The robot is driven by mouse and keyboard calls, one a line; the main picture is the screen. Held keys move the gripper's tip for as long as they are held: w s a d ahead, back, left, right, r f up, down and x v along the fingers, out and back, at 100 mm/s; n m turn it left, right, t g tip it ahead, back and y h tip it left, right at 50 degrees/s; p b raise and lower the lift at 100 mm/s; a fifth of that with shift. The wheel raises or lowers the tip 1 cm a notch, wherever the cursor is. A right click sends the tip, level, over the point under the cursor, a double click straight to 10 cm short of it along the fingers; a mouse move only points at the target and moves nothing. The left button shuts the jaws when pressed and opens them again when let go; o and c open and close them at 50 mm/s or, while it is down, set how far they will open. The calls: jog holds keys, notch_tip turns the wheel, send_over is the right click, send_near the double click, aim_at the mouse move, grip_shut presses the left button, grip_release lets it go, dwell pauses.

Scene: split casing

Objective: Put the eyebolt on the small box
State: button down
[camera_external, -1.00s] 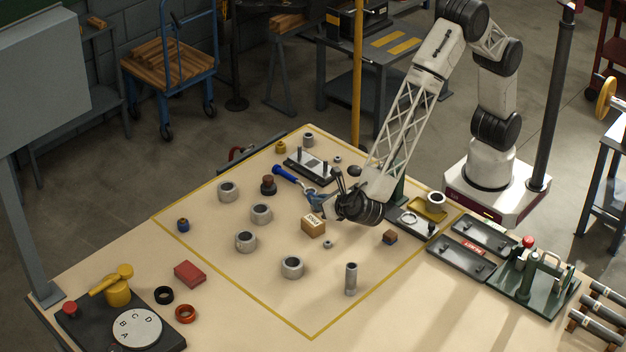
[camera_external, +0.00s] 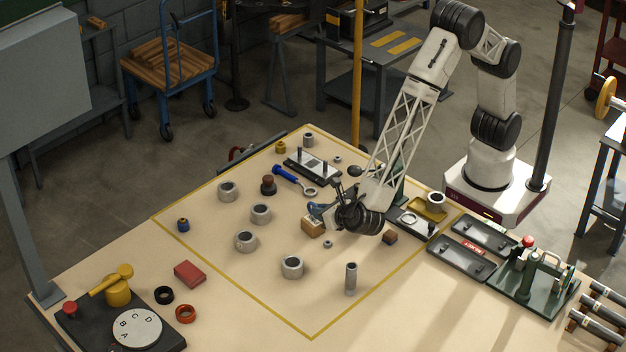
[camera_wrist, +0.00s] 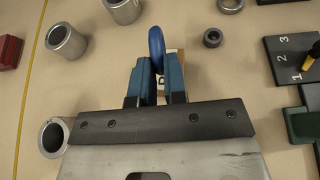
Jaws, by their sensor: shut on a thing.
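The small box (camera_external: 313,229) is a tan carton with dark lettering, standing on the table's middle right. It also shows in the wrist view (camera_wrist: 170,88), partly hidden behind my fingers and the eyebolt. The eyebolt (camera_wrist: 156,48) shows as a blue ring seen nearly edge-on, between my blue fingertips; its shank is hidden. My gripper (camera_wrist: 158,75) is shut on it. In the external view my gripper (camera_external: 318,209) is right at the top of the box, tilted down from the right. I cannot tell whether the eyebolt touches the box.
Grey metal rings (camera_external: 246,241) stand left and in front of the box.

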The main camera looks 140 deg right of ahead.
jog(key=c, duration=1.2)
grip_release()
jog(key=shift+o, duration=0.2)
jog(key=shift+r, duration=0.1)
jog(key=v, duration=1.2)
